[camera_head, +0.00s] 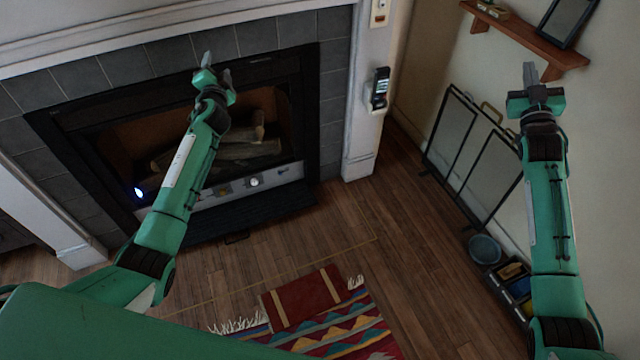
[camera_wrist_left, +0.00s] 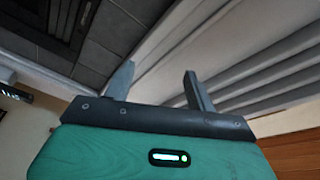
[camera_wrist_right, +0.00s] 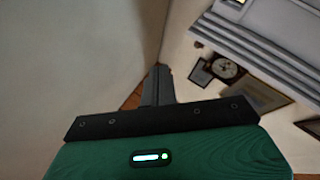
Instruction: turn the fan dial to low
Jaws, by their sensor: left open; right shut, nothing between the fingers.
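A fireplace insert has a light grey control strip (camera_head: 232,188) along its lower front. A small round dial (camera_head: 254,181) sits on this strip; its markings are too small to read. My left gripper (camera_head: 217,65) is open and empty, raised in front of the upper part of the fireplace, well above the dial. Its two spread fingers also show in the left wrist view (camera_wrist_left: 158,84). My right gripper (camera_head: 530,72) is shut and empty, out to the right near the wall. Its fingers are together in the right wrist view (camera_wrist_right: 158,84).
A handset (camera_head: 380,88) hangs on the white pillar. A folding screen (camera_head: 470,150), a blue bowl (camera_head: 485,249) and a wooden shelf (camera_head: 530,40) are on the right.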

